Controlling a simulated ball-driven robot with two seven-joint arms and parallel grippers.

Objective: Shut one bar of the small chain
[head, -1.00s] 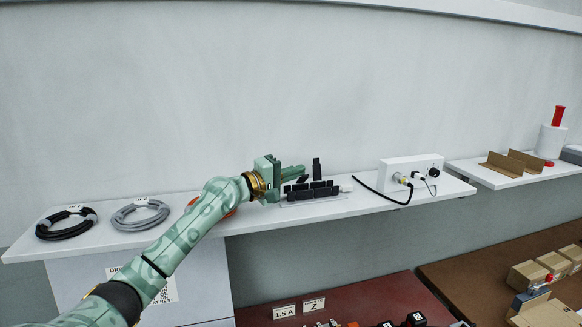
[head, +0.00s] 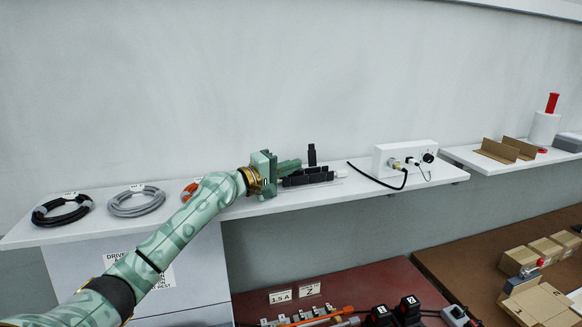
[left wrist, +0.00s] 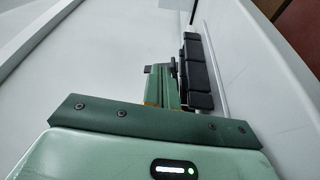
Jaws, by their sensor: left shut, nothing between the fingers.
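The small chain (head: 309,178) is a row of black links lying along the white shelf. It also shows in the left wrist view (left wrist: 197,72), to the right of the fingers. My right gripper is out of view.
A white box (head: 403,158) with plugs and a black cable stands right of the chain. Black (head: 62,210) and grey (head: 140,201) cable coils lie on the shelf's left. A red bench (head: 350,285) with parts lies below.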

